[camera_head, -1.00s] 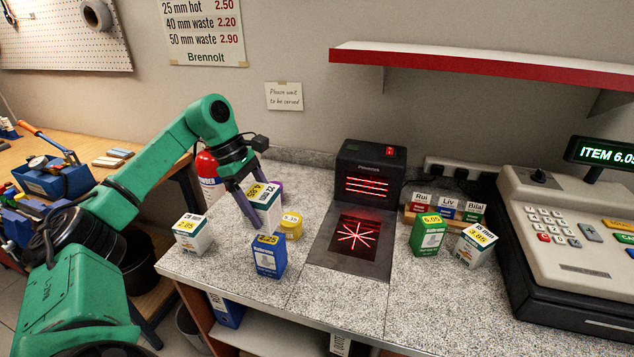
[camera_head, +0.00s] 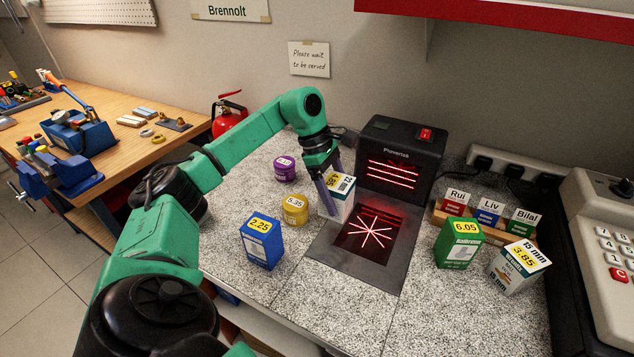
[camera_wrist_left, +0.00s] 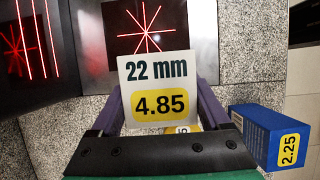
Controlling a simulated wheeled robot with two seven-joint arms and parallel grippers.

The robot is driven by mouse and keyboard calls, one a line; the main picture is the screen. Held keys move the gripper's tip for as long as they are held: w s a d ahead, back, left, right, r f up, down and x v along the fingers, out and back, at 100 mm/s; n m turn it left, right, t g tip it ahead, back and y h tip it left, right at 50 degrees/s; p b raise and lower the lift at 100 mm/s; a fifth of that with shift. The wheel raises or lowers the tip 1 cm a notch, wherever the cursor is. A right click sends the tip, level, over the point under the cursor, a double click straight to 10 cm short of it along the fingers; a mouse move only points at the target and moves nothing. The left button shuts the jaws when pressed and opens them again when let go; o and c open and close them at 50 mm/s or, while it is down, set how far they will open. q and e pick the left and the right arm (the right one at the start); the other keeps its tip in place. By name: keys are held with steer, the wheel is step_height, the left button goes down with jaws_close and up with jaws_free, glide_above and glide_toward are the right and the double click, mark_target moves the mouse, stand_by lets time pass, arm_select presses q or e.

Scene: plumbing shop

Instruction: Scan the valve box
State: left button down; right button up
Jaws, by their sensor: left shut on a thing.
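My left gripper (camera_head: 330,189) is shut on a white box (camera_head: 341,205) with a yellow 4.85 label. In the left wrist view the box (camera_wrist_left: 157,92) reads "22 mm" and sits between the purple fingers. In the head view it is at the left edge of the scanner's plate, close in front of the black upright scanner (camera_head: 399,155). I cannot tell whether the box touches the counter. Red star-shaped lines show on the flat scan window (camera_head: 372,236). The word "valve" is not readable on this box. My right gripper is not in view.
A blue 2.25 box (camera_head: 263,245), a yellow 5.35 tub (camera_head: 295,210) and a purple tub (camera_head: 285,168) stand left of the plate. A green 6.05 box (camera_head: 459,243) and a white 3.85 box (camera_head: 517,268) stand right, by the register (camera_head: 600,215). The front counter is clear.

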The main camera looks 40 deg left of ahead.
arm_select(q)
steer(key=w+d+p, duration=0.2)
steer(key=d, duration=0.7)
steer(key=w+d+p, duration=0.1)
steer(key=w+d, duration=0.2)
steer(key=d, duration=0.7)
steer(key=shift+d+r+p, duration=0.15)
steer(key=shift+d+p, duration=0.1)
steer(key=shift+p, duration=0.1)
step_height(320, 180, up, 5)
steer(key=s+d+p, duration=0.2)
steer(key=p, duration=0.1)
steer(key=shift+s+d, duration=0.35)
steer(key=shift+s, duration=0.05)
